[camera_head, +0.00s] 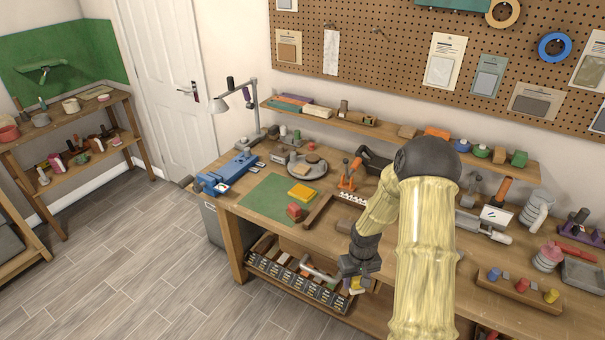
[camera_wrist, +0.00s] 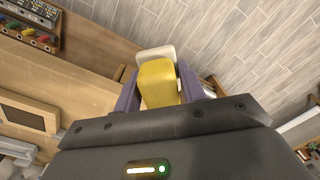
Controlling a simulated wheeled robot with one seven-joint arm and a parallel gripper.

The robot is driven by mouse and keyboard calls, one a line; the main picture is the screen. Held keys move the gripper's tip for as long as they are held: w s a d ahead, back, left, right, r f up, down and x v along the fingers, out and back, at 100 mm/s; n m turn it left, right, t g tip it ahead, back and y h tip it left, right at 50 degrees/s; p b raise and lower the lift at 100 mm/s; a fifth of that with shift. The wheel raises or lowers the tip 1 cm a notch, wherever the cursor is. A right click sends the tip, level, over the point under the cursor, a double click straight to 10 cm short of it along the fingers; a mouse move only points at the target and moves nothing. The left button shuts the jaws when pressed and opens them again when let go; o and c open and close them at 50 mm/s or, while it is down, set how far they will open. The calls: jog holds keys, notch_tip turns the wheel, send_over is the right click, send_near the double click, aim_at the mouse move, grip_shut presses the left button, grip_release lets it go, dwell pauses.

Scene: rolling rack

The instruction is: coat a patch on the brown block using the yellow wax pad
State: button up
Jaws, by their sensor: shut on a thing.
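My gripper (camera_head: 356,278) hangs in front of the workbench's front edge, pointing down. It is shut on the yellow wax pad (camera_wrist: 160,84), which has a pale cap at its far end and sits between the two purple fingers. In the head view only a small yellow bit of the pad (camera_head: 355,285) shows below the gripper. A dark brown rectangle (camera_wrist: 22,118) bordered by lighter wood lies on the bench at the left of the wrist view, apart from the pad; it may be the brown block. In the head view my arm hides part of that bench area.
A blue vise (camera_head: 228,174) stands at the bench's left end. Below are small drawers (camera_head: 297,287). Open floor (camera_head: 150,250) lies to the left.

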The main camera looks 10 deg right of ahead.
jog(key=a+f, duration=0.4)
jog(key=a, duration=0.4)
jog(key=shift+a+f+m+b, duration=0.2)
jog(key=shift+a+m+b, duration=0.1)
jog(key=shift+a, duration=0.1)
jog(key=shift+w+a, duration=0.1)
jog(key=shift+w, duration=0.05)
